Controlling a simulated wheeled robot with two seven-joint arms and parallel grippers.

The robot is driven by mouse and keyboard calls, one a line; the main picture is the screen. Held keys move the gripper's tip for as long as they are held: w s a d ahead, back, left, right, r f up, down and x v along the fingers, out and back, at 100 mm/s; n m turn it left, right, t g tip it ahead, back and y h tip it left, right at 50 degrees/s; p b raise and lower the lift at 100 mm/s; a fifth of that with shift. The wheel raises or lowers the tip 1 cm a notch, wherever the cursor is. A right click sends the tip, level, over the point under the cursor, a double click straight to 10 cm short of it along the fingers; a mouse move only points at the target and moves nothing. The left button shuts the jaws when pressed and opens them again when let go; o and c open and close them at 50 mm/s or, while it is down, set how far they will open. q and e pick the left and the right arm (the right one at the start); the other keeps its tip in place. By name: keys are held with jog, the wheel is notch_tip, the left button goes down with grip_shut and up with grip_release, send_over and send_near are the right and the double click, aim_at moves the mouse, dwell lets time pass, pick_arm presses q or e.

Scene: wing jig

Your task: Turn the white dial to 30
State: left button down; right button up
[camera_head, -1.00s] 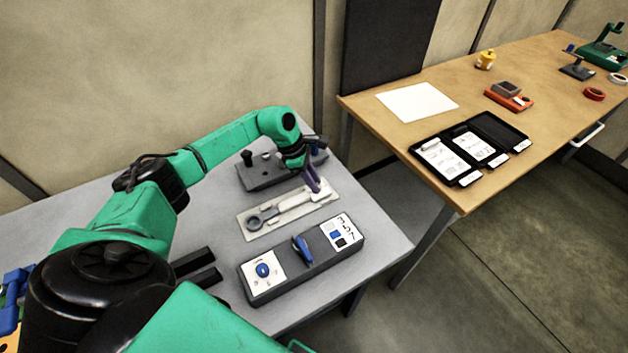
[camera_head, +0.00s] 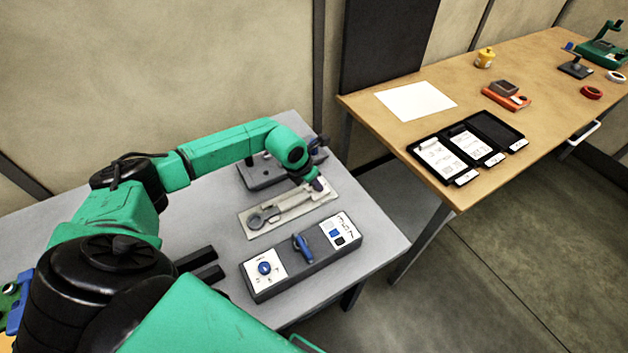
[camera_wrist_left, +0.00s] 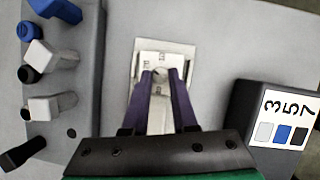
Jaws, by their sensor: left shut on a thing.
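Small dark marks show on the white face beside the fingertips, too small to read. The fingers hide most of the dial, so its setting cannot be read. In the head view the arm and gripper cover it. My right gripper is not in view.
A grey box (camera_head: 281,287) in front has a blue knob (camera_head: 264,268) on a white face, a blue lever (camera_head: 302,246) and a panel reading 357 (camera_wrist_left: 285,104). A dark fixture (camera_head: 262,175) stands behind the plate. A wooden table (camera_head: 380,120) is at right.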

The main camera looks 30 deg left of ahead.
pick_arm(q)
jog(key=n+y, duration=0.1)
jog(key=n, duration=0.1)
jog(key=shift+d+n+b, duration=0.15)
jog(key=shift+n+b, duration=0.2)
jog(key=shift+n, duration=0.05)
jog(key=n+b, duration=0.1)
jog(key=n+y, duration=0.1)
jog(key=shift+d+f+n+b, duration=0.15)
jog(key=shift+n+b, duration=0.2)
jog(key=shift+n, duration=0.05)
jog(key=n+y+b, duration=0.1)
jog(key=n, duration=0.1)
jog(key=n+b, duration=0.2)
jog(key=shift+w+d+y, duration=0.1)
jog(key=shift+d+y, duration=0.05)
jog(key=shift+y, duration=0.25)
jog(key=shift+n+g+y+b, duration=0.4)
jog(key=shift+n+g+b, duration=0.1)
jog(key=shift+n+b, duration=0.7)
jog(key=shift+r, duration=0.2)
jog(key=c, duration=0.7)
grip_release()
